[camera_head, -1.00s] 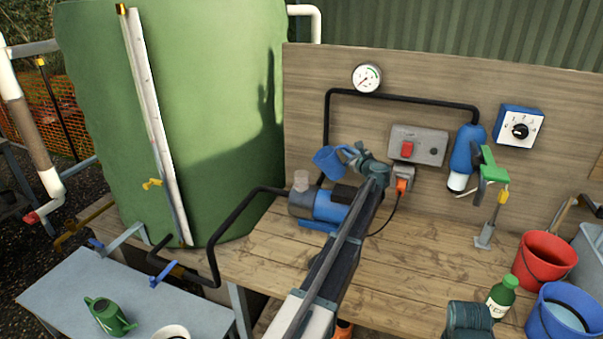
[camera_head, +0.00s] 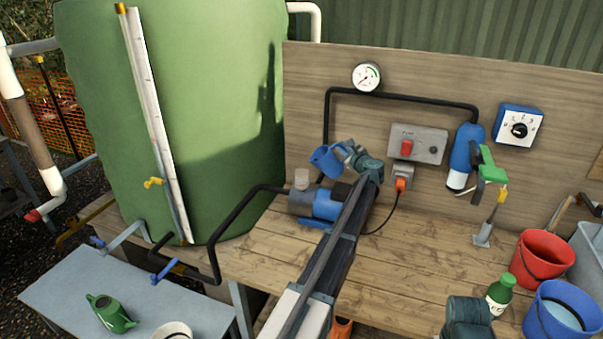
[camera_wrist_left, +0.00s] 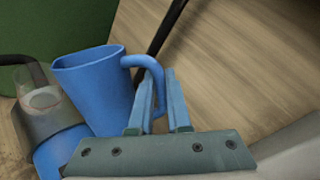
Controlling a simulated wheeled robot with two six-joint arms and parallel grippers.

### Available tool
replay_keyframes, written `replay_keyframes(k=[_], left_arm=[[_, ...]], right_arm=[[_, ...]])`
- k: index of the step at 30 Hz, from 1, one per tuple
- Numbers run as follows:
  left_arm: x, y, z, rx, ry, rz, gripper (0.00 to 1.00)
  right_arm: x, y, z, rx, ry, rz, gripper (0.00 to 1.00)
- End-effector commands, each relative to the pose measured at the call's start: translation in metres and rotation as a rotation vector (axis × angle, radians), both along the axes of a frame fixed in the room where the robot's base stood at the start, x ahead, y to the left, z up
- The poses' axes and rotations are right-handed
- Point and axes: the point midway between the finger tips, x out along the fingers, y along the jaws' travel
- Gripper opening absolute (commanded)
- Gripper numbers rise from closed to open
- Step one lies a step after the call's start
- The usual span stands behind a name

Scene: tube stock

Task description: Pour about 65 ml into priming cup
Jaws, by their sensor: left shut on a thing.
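My left gripper (camera_head: 347,153) is shut on the handle of a blue jug (camera_head: 325,160). The jug hangs above the blue pump (camera_head: 325,206), tilted with its mouth toward the left. The clear priming cup (camera_head: 302,177) stands on the pump's left end, below and left of the jug. In the left wrist view the jug (camera_wrist_left: 97,92) shows beside the fingers (camera_wrist_left: 160,103), and the priming cup (camera_wrist_left: 43,101) is at the left, close to the jug's lip side. I see no water stream, and the jug's inside is hidden.
A black hose (camera_head: 245,195) reaches the pump from the left. A switch box (camera_head: 418,144) and gauge (camera_head: 367,77) are on the back board. A green bottle (camera_head: 500,295), red bucket (camera_head: 541,257) and blue bucket (camera_head: 560,315) stand at the right. The bench middle is clear.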

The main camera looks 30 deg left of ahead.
Motion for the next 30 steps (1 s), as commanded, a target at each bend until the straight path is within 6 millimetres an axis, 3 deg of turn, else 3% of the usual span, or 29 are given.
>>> replay_keyframes(k=[30], left_arm=[[-0.0078,0.0082,0.0014,-0.092,-0.088,0.001,0.0]], right_arm=[[0.0,0.0,0.0053,0.0,0.0,0.0,0.5]])
